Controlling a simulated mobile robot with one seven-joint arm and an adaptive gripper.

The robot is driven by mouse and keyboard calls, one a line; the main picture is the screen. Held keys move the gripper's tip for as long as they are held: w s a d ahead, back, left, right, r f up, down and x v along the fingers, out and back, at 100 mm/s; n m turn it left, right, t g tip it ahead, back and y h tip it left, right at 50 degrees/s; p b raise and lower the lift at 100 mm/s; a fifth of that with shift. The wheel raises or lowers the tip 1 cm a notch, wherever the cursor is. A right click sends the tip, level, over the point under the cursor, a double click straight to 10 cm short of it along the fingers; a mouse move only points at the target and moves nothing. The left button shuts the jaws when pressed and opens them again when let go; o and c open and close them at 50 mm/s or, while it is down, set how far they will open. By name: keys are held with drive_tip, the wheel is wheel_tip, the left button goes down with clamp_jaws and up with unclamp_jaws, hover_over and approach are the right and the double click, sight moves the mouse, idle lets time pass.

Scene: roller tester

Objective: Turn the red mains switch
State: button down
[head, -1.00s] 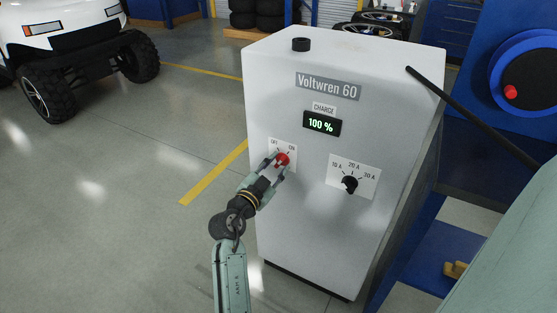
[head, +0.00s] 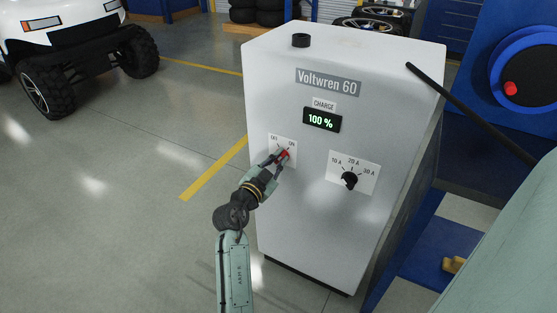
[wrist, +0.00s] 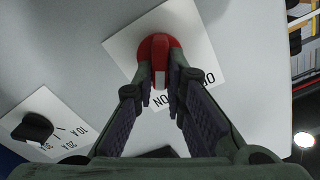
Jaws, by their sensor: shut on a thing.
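The red mains switch (head: 285,153) sits on a small white plate marked OFF and ON, at the left of the cabinet front. In the wrist view the switch (wrist: 158,46) is a round red knob with a white mark. The mark points down in that picture, toward the letters ON; the OFF letters are partly covered by a finger. My gripper (head: 279,159) is at the knob, its fingers shut on the knob's grip from both sides. In the wrist view my gripper (wrist: 160,84) has a fingertip on either side of the white mark. The fingers partly hide the knob in the head view.
The white Voltwren 60 cabinet (head: 300,235) has a lit display (head: 322,120) reading 100 %. A black current selector (head: 349,180) is to the right of the switch. A black rod (head: 470,110) crosses the cabinet's right edge. Open floor (head: 120,220) lies to the left.

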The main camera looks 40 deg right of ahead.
drive_tip(key=shift+n, duration=0.3)
drive_tip(key=shift+w+n+b, duration=0.1)
drive_tip(key=shift+n+b, duration=0.55)
drive_tip(key=shift+n, duration=0.25)
drive_tip(key=n, duration=0.3)
drive_tip(key=shift+w+a+n+b, duration=0.1)
drive_tip(key=shift+w+n+b, duration=0.05)
drive_tip(key=shift+n+b, duration=0.2)
drive_tip(key=n, duration=0.5)
drive_tip(key=shift+w+a+n+p, duration=0.1)
drive_tip(key=shift+w+n+p, duration=0.15)
drive_tip(key=shift+n+p, duration=0.1)
drive_tip(key=c, duration=1.6)
unclamp_jaws()
drive_tip(key=shift+c, duration=0.2)
